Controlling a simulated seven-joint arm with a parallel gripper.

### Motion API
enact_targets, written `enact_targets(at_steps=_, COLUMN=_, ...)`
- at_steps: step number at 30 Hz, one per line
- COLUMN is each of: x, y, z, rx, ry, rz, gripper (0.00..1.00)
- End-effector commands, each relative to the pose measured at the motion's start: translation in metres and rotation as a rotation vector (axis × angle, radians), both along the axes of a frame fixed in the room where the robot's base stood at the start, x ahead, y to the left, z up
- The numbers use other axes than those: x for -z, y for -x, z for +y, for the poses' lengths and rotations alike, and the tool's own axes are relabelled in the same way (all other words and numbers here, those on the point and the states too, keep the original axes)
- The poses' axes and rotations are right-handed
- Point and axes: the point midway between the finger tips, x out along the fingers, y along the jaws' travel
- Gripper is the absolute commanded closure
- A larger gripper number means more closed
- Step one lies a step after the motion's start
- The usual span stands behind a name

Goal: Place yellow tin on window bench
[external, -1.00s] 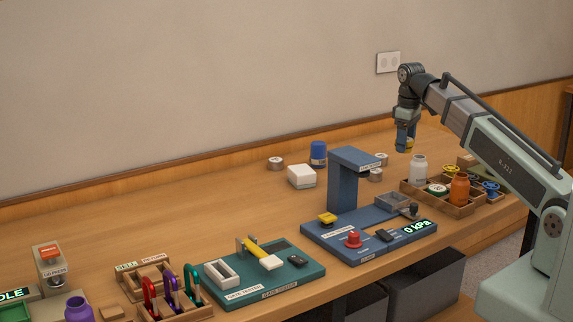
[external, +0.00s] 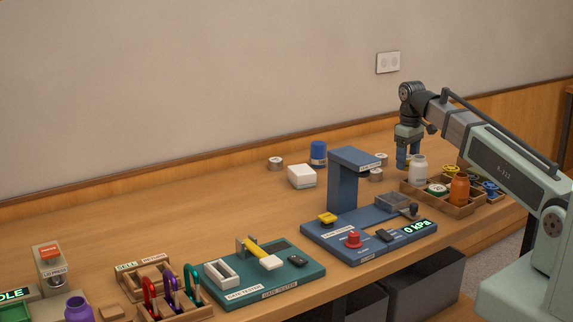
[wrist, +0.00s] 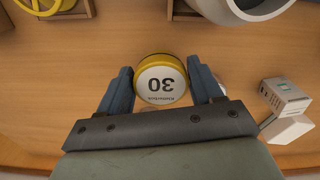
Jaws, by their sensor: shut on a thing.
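The yellow tin (wrist: 160,80) has a white lid marked 30 and a yellow side. In the wrist view it sits between the two blue fingers of my gripper (wrist: 161,82), which is shut on it. In the external view my gripper (external: 408,159) points down, low over the right part of the wooden bench (external: 240,205), behind the white bottle. The tin is hidden there, so I cannot tell whether it touches the bench.
A crate (external: 461,211) with a white bottle (external: 418,170), an orange bottle (external: 460,190) and valve wheels stands close in front. A blue press (external: 342,185), silver tins (external: 275,163) and a white box (external: 301,176) stand left. The bench's left middle is clear.

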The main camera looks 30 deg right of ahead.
Motion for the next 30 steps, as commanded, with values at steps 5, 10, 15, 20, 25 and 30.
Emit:
enact_targets(at_steps=5, x=0.019, y=0.001, z=0.000, rx=0.000, ry=-0.001, rz=0.002, gripper=0.65)
enact_targets(at_steps=10, x=0.033, y=0.000, z=0.000, rx=0.000, ry=0.000, rz=0.000, gripper=0.65)
enact_targets(at_steps=15, x=0.033, y=0.000, z=0.000, rx=0.000, ry=0.000, rz=-0.001, gripper=0.65)
enact_targets(at_steps=20, x=0.035, y=0.000, z=0.000, rx=0.000, ry=0.000, rz=0.000, gripper=0.65)
enact_targets(at_steps=25, x=0.035, y=0.000, z=0.000, rx=0.000, ry=0.000, rz=0.000, gripper=0.23)
enact_targets(at_steps=30, x=0.035, y=0.000, z=0.000, rx=0.000, ry=0.000, rz=0.000, gripper=0.09)
